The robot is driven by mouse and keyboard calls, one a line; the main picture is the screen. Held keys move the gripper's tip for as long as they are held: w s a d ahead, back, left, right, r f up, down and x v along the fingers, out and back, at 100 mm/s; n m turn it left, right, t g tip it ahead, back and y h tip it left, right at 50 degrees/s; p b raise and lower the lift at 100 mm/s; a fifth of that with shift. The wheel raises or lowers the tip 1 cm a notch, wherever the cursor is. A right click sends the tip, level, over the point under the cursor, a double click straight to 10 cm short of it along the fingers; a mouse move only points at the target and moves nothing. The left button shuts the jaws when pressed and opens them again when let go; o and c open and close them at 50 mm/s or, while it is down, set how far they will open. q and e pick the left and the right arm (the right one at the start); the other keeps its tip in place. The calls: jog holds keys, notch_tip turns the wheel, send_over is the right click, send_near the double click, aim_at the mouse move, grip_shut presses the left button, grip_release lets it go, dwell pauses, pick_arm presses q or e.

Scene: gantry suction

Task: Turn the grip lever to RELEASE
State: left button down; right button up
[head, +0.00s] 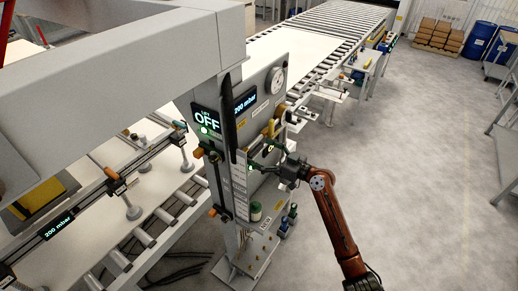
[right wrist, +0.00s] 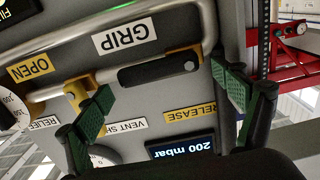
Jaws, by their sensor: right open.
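The control panel (head: 262,105) stands on a post in the middle of the head view. The right wrist view shows it upside down, with a white GRIP label (right wrist: 124,36) and a yellow RELEASE label (right wrist: 190,113). A black lever bar (right wrist: 155,71), which looks like the grip lever, lies between these labels, nearer GRIP. My right gripper (head: 270,163) is in front of the panel; in the right wrist view (right wrist: 162,102) its green-padded fingers are apart, with the bar beyond them. I see no contact. My left gripper is not in view.
A metal rail (right wrist: 120,25) runs around the lever area. A 200 mbar display (right wrist: 182,146) is below RELEASE. Roller conveyors (head: 330,30) lie behind; the floor at right (head: 420,150) is clear.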

jog(key=shift+w+a, duration=0.15)
jog(key=shift+a, duration=0.05)
jog(key=shift+c, duration=0.5)
jog(key=c, duration=1.6)
